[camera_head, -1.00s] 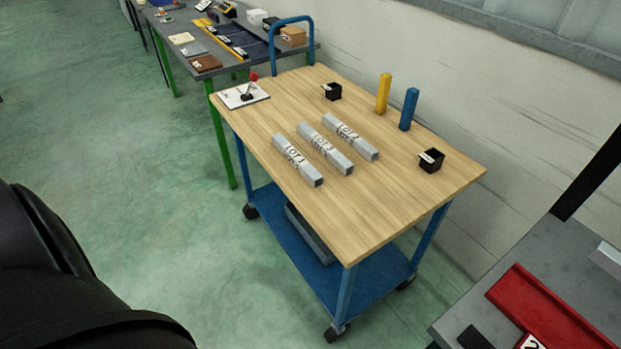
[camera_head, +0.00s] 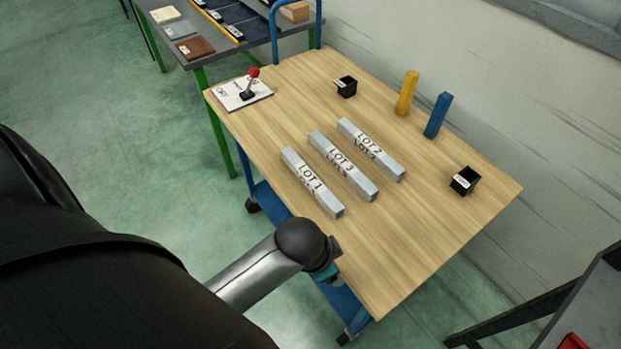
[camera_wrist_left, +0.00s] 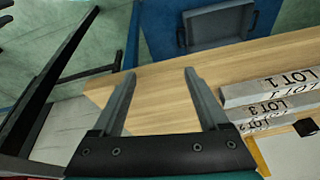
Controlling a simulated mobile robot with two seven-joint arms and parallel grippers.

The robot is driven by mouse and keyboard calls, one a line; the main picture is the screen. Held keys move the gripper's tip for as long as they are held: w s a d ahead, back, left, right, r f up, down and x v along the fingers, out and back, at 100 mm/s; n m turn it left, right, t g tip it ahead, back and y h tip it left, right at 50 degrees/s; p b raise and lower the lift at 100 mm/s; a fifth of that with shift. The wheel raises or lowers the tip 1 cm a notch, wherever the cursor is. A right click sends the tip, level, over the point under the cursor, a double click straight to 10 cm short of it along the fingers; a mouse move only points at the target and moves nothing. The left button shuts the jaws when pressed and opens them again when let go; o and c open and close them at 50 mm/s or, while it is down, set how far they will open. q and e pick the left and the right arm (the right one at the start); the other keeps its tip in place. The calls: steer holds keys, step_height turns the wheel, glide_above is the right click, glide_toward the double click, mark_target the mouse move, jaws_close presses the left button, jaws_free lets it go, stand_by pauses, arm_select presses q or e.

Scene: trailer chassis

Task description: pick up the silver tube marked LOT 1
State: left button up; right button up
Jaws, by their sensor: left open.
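The silver tube marked LOT 1 (camera_head: 313,183) lies on the wooden cart top, the leftmost of three similar tubes. It also shows at the right of the left wrist view (camera_wrist_left: 268,90). The tube marked LOT 3 (camera_head: 344,167) and the tube marked LOT 2 (camera_head: 371,150) lie beside it, roughly parallel. My left gripper (camera_wrist_left: 154,78) is open and empty, with its fingers apart over the cart's edge region and the LOT 1 tube off to their right. In the head view my left arm reaches to the cart's near edge. My right gripper is not in view.
The wooden cart top (camera_head: 420,230) also holds a yellow post (camera_head: 407,93), a blue post (camera_head: 437,115), two small black cups (camera_head: 346,87) (camera_head: 465,181) and a white board with a red-knobbed lever (camera_head: 242,94). A dark frame stands at the lower right. The near right cart top is clear.

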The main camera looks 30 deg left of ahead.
arm_select(q)
steer(key=w+r+m, duration=0.1)
steer(key=w+d+m, duration=0.1)
steer(key=w+m, duration=0.1)
steer(key=w+r+m, duration=0.1)
steer(key=w+m, duration=0.1)
steer(key=shift+w+d+r, duration=0.2)
steer(key=shift+d+r, duration=0.1)
steer(key=shift+r, duration=0.05)
steer(key=w+a+r+m, duration=0.2)
steer(key=w+r+m, duration=0.1)
steer(key=w+m, duration=0.25)
steer(key=m+g+y, duration=0.2)
steer(key=m+y, duration=0.2)
steer(key=m, duration=0.4)
glide_toward(311, 177)
steer(key=x, duration=0.2)
steer(key=b+x, duration=0.1)
steer(key=x, duration=0.1)
steer(key=shift+a+r, duration=0.1)
steer(key=shift+a, duration=0.15)
steer(key=shift+d+b+x, duration=0.15)
steer(key=shift+b+x, duration=0.4)
steer(key=shift+x, duration=0.8)
steer(key=shift+d+b+x, duration=0.1)
steer(key=shift+b+x, duration=0.4)
steer(key=shift+x, duration=0.8)
steer(key=shift+s, duration=0.15)
jaws_close()
